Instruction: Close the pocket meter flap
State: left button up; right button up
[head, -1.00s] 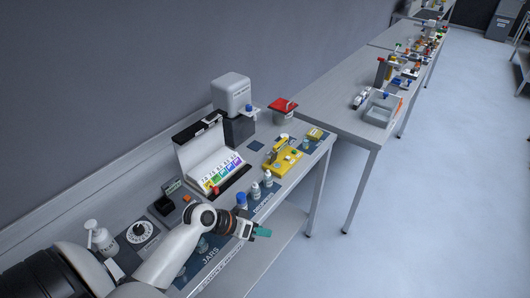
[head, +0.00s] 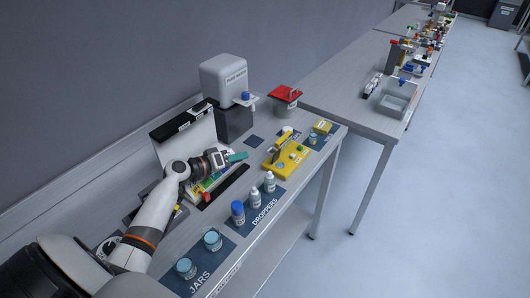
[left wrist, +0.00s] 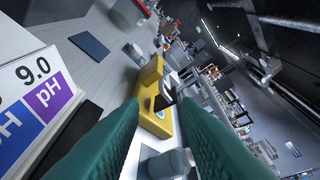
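The yellow pocket meter (head: 285,156) lies on the bench right of the white dispenser. My left gripper (head: 238,157) has teal fingers and is left of the meter, above the colour chart, apart from the meter. In the left wrist view its two fingers (left wrist: 159,100) are apart with nothing gripped between them. My right gripper is out of view.
The white dispenser (head: 224,83) stands behind my left gripper. The pH chart (left wrist: 38,100) is close beside my left fingers. White dropper bottles (head: 269,181) and a blue-capped bottle (head: 238,211) stand along the front. A red-lidded container (head: 286,98) is behind the meter.

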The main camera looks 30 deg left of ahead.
pick_arm(q)
jog(key=b+x, duration=0.2)
jog(key=x, duration=0.8)
jog(key=shift+w+d+f, duration=0.1)
jog(key=shift+w, duration=0.05)
jog(key=shift+w+d+b, duration=0.15)
jog(key=shift+w+b, duration=0.15)
jog(key=shift+w, duration=0.05)
jog(key=shift+s, duration=0.1)
jog(key=c, duration=0.6)
grip_shut()
